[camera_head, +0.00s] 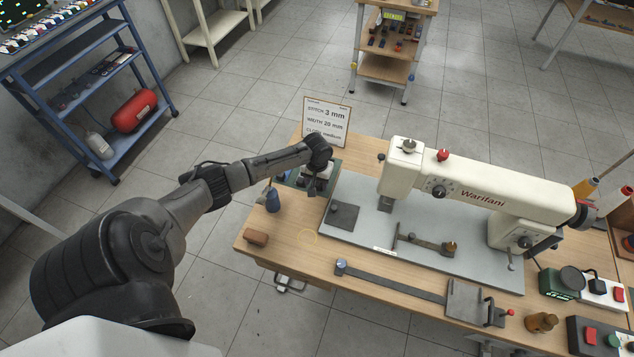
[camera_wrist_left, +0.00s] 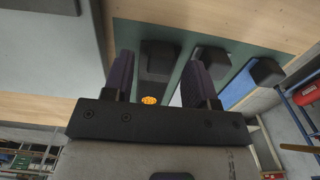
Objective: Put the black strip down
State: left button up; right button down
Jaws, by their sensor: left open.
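My left gripper (camera_head: 316,184) is over the green tray (camera_head: 290,180) at the table's left back, next to the sewing machine's base plate. In the left wrist view its two dark fingers (camera_wrist_left: 160,82) are open, apart on either side of a dark block (camera_wrist_left: 158,62). An orange round mark (camera_wrist_left: 149,100) shows at that block's near end. I cannot tell whether the fingers touch it. My right gripper is not in view.
The cream sewing machine (camera_head: 465,188) stands right of my left gripper on its grey base plate (camera_head: 350,235). A printed card (camera_head: 326,122) stands behind. A long flat bar (camera_head: 395,282) lies in front.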

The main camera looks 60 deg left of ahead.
pick_arm(q)
notch_tip(320, 180, up, 10)
jog(key=p, duration=0.2)
jog(key=s+d+f+m, duration=0.2)
jog(key=s+d, duration=0.1)
jog(key=d, duration=0.4)
jog(key=s+d+f+m, duration=0.2)
jog(key=s+d, duration=0.2)
jog(key=d, duration=0.3)
jog(key=s+d+f+m+t, duration=0.1)
jog(key=s+d+f+m, duration=0.2)
jog(key=d, duration=0.4)
jog(key=shift+s, duration=0.15)
jog(key=s+d+r+m+t, duration=0.2)
jog(key=s+d+r+m, duration=0.1)
jog(key=s+d+r, duration=0.4)
jog(key=s+d, duration=0.3)
jog(key=s, duration=0.2)
jog(key=shift+d+r+t, duration=0.3)
jog(key=shift+r, duration=0.05)
